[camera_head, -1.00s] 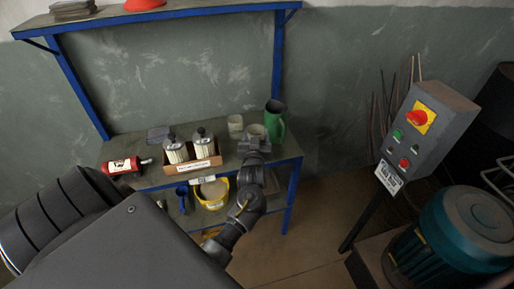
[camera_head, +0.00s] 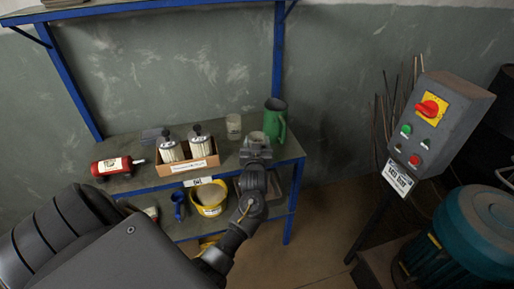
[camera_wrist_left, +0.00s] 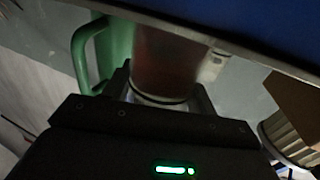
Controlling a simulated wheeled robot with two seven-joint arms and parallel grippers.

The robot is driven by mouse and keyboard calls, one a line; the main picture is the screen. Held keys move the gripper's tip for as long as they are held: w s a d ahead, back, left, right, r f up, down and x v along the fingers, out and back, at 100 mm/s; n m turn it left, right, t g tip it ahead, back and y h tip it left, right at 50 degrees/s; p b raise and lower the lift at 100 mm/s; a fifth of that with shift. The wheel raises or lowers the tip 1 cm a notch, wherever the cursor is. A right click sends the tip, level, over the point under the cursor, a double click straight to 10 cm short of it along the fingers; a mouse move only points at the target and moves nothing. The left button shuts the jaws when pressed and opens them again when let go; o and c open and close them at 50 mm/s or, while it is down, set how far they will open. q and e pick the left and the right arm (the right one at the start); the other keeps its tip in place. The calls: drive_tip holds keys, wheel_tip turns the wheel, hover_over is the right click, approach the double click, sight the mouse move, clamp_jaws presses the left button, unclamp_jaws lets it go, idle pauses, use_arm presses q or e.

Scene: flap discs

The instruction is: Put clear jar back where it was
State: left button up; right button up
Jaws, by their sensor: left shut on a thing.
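The clear jar (camera_head: 257,137) is at the right end of the workbench's upper surface, partly hidden by my left gripper (camera_head: 256,148). My left gripper is shut on it. In the left wrist view the jar (camera_wrist_left: 165,60) stands between the fingers (camera_wrist_left: 160,98), with brownish contents showing through its wall. I cannot tell if its base touches the bench. A green jug (camera_head: 274,120) stands just behind and to the right of it. My right gripper is not in view.
A pale cup (camera_head: 233,126) stands left of the jar. A cardboard box (camera_head: 188,165) holds two white canisters with dark tops. A red cylinder (camera_head: 112,166) lies at the left. A yellow bucket (camera_head: 210,207) sits on the lower shelf. A control box (camera_head: 428,125) stands at right.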

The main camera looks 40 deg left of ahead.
use_arm(q)
drive_tip(key=shift+a, duration=0.15)
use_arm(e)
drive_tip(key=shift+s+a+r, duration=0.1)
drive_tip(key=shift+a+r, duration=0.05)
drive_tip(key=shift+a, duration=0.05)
use_arm(q)
drive_tip(key=o, duration=1.2)
drive_tip(key=shift+r, duration=0.1)
drive_tip(key=v, duration=1.2)
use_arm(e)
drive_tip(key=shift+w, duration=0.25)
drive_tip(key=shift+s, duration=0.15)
